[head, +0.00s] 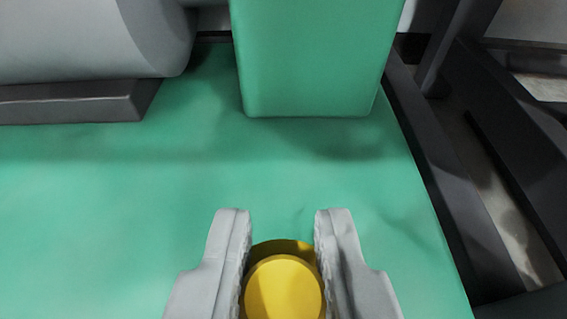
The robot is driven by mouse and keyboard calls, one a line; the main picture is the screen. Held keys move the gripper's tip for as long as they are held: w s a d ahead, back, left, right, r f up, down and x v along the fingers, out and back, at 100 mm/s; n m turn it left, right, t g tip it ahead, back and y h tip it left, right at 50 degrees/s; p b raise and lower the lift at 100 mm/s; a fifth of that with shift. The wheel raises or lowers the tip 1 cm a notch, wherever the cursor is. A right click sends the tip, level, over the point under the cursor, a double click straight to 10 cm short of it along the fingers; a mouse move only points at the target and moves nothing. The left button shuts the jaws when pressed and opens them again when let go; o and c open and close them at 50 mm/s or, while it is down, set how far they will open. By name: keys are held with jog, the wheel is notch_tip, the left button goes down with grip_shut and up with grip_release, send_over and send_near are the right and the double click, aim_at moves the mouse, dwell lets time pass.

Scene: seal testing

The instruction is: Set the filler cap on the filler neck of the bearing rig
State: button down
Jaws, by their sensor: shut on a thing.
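My gripper (283,222) is at the bottom middle of the head view. Its two grey jaws are shut on a round yellow cap (284,289), which sits between the ribbed pads. The lower part of the cap is cut off by the frame edge, and what lies beneath it is hidden. The bearing rig shows as a green bed (110,205), with a green upright block (312,55) beyond the gripper. I cannot make out a filler neck in this view.
A grey cylinder (85,40) rests on a dark grey plinth (70,102) at the upper left. Dark frame beams (435,165) run along the right edge of the green bed. The green surface between jaws and block is clear.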

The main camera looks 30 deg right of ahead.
aim_at(282, 275)
jog(key=shift+w+d, duration=0.45)
jog(key=shift+w, duration=0.25)
jog(key=shift+f, duration=1.75)
jog(key=c, duration=1.3)
grip_release()
jog(key=shift+f, duration=0.1)
jog(key=shift+s+r, duration=0.1)
jog(key=shift+r, duration=0.1)
jog(key=v, duration=1.1)
jog(key=shift+s+a, duration=0.25)
jog(key=shift+s, duration=0.05)
